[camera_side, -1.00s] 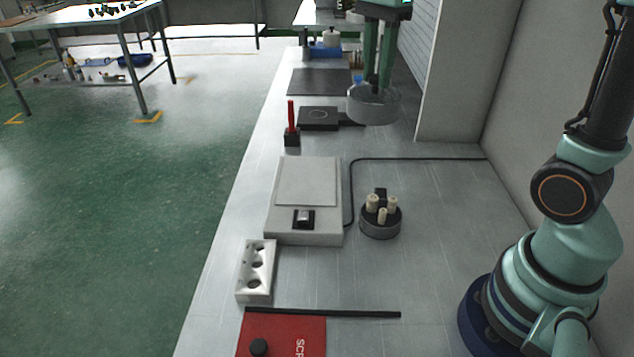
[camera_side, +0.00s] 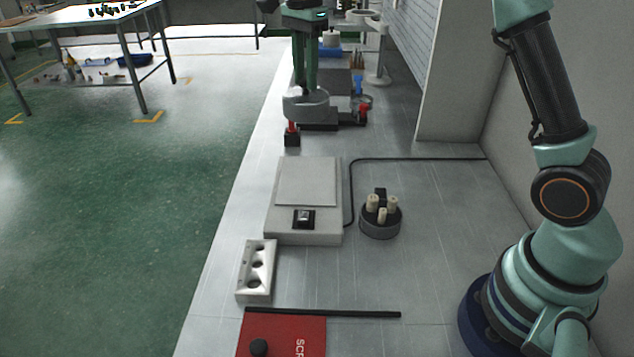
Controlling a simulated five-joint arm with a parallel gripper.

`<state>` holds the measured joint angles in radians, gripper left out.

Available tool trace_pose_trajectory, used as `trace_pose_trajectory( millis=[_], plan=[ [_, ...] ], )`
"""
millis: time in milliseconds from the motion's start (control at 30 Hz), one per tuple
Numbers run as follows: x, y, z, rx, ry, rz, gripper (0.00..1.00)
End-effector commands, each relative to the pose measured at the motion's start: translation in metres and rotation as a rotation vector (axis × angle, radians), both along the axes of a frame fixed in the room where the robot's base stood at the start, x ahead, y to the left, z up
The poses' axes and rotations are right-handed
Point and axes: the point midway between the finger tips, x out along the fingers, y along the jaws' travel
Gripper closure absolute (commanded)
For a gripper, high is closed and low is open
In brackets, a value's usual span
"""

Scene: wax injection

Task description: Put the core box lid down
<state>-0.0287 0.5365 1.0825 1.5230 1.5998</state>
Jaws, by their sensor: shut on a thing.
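The core box lid is a grey round cap (camera_side: 305,107) held below my gripper (camera_side: 305,88). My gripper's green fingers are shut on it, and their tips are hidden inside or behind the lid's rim. The lid is over the far part of the bench, in front of a flat black block (camera_side: 318,126) in the picture. I cannot tell whether it touches anything below. The core box (camera_side: 380,226) is a round dark grey base, uncovered, with several cream cores and a small black block on it.
A red stick in a black holder (camera_side: 292,139) is partly hidden just below the lid. A grey flat-topped box (camera_side: 306,183), a white block with holes (camera_side: 256,272) and a red scrap box (camera_side: 285,338) stand nearer. A black cable (camera_side: 420,158) crosses the bench. A blue bottle and red item stand behind.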

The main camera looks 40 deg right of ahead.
Motion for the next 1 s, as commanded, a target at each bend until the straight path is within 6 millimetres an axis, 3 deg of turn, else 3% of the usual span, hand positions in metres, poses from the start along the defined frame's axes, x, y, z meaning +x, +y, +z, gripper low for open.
trace_pose_trajectory(
  millis=[400, 1000],
  plan=[
    [-0.001, 0.0, -0.101, 0.0, 0.003, 0.0, 1.0],
    [0.0, 0.0, -0.167, 0.0, 0.001, 0.0, 1.0]
  ],
)
